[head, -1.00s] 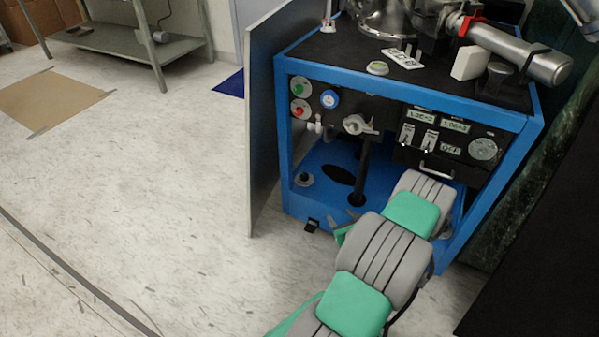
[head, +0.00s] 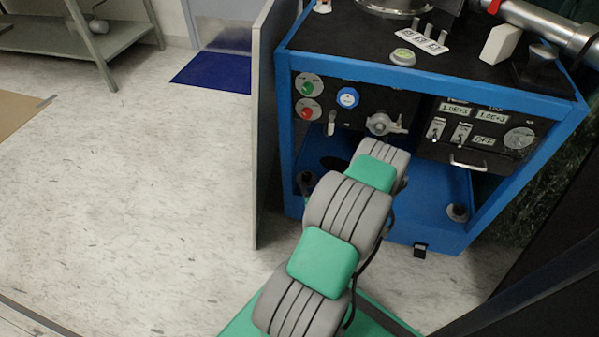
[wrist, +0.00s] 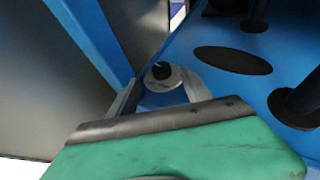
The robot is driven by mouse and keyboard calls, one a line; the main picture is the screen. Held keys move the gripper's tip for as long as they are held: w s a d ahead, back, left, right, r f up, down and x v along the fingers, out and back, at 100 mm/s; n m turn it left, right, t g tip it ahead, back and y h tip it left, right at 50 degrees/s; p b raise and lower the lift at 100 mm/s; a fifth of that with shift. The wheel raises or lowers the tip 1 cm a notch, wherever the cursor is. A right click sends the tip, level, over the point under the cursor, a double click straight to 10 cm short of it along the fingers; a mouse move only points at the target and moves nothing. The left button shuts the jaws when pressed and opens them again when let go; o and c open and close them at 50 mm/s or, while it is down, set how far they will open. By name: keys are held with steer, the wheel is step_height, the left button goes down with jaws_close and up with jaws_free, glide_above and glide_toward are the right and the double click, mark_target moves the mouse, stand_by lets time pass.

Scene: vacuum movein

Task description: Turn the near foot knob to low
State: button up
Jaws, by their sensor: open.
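A small black foot knob on a round grey dial (wrist: 161,72) sits on the blue cabinet floor by a front corner post in the wrist view. The left foot knob (head: 305,181) shows beside my arm in the head view, and another, the right foot knob (head: 457,212), stands at the right front corner. The wrist view's knob seems to be the left one. My gripper (wrist: 160,93) is open, with its two grey fingers either side of the dial in the picture. I cannot tell whether they touch it. The knob's setting is too small to read. The head view hides my gripper behind my arm.
The blue cabinet frame (head: 430,75) surrounds the opening, with a grey side panel (head: 266,130) at its left. A dark upright pipe (wrist: 297,100) and an oval hole (wrist: 232,60) are right of the knob. Open floor (head: 130,180) lies left.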

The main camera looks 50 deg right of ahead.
mark_target(307, 175)
steer(key=b+x, duration=0.2)
steer(key=x, duration=0.5)
steer(key=shift+d, duration=0.1)
steer(key=shift+s, duration=0.1)
jaws_close()
